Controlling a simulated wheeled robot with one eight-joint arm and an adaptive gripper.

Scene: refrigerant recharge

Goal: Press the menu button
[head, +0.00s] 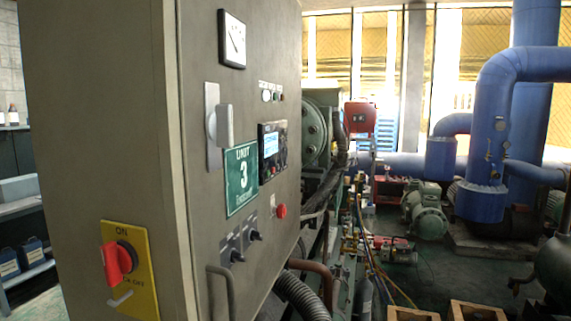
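The grey-brown control cabinet (100,120) fills the left half of the head view. A small dark control panel (273,148) with a lit blue-white screen (271,146) is on its face, seen at a steep slant. Small buttons sit beside and below the screen; they are too small to read, so I cannot tell which is the menu button. My gripper does not show in this view.
A green "UNIT 3" sign (241,178), a grey handle (218,126), a red button (281,211) and a red rotary switch on a yellow plate (131,270) are on the cabinet. Blue pipes (487,125) stand at right. Wooden crates (475,311) lie at the bottom right.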

